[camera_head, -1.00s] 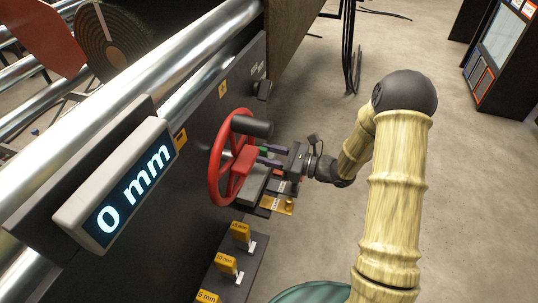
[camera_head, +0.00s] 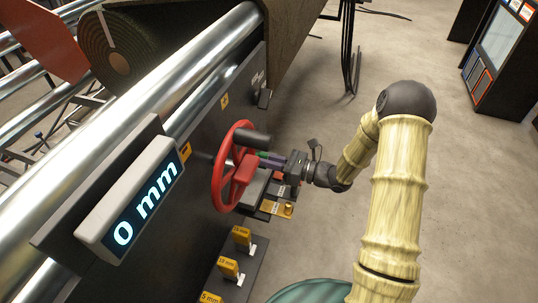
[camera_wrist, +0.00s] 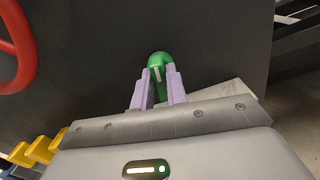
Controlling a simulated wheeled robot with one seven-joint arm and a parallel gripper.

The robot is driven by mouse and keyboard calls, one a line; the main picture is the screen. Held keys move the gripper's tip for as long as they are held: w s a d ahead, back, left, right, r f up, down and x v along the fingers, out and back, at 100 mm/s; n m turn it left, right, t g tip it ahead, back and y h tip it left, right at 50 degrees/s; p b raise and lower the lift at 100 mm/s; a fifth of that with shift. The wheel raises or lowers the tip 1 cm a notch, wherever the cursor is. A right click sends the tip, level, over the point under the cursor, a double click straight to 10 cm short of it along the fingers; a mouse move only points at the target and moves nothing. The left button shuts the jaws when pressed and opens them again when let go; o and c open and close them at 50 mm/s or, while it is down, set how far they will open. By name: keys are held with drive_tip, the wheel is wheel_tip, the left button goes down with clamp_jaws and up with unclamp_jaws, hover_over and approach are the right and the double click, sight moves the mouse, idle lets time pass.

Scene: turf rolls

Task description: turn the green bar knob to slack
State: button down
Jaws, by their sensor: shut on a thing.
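The green bar knob (camera_wrist: 160,60) sits on the dark panel at the top middle of the wrist view, with a pale mark on its face. My gripper (camera_wrist: 158,88) has its two lilac fingers on either side of the knob, shut on it. In the head view my gripper (camera_head: 268,157) reaches the panel just right of the red handwheel, and the knob (camera_head: 263,154) shows only as a small green patch, mostly hidden by the fingers and wheel. I cannot read any slack label by the knob.
The red handwheel (camera_head: 222,178) with a dark handle stands close beside my gripper. A display (camera_head: 133,205) reads 0 mm. Yellow marked blocks (camera_head: 229,267) stand on a dark ledge below. A brass-coloured plate (camera_head: 277,208) lies under the gripper.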

drive_tip(key=shift+w+d+f+m+p, duration=0.1)
drive_tip(key=shift+f+m+p, duration=0.05)
drive_tip(key=shift+m+p, duration=3.7)
drive_tip(key=shift+w+d+f+m+p, duration=0.1)
drive_tip(key=shift+f+m+p, duration=0.05)
drive_tip(key=shift+m+p, duration=3.65)
drive_tip(key=shift+a+m, duration=0.1)
drive_tip(key=shift+m, duration=0.25)
drive_tip(key=c, duration=1.4)
unclamp_jaws()
drive_tip(key=b+v, duration=0.2)
drive_tip(key=v, duration=1.5)
drive_tip(key=shift+d, duration=0.25)
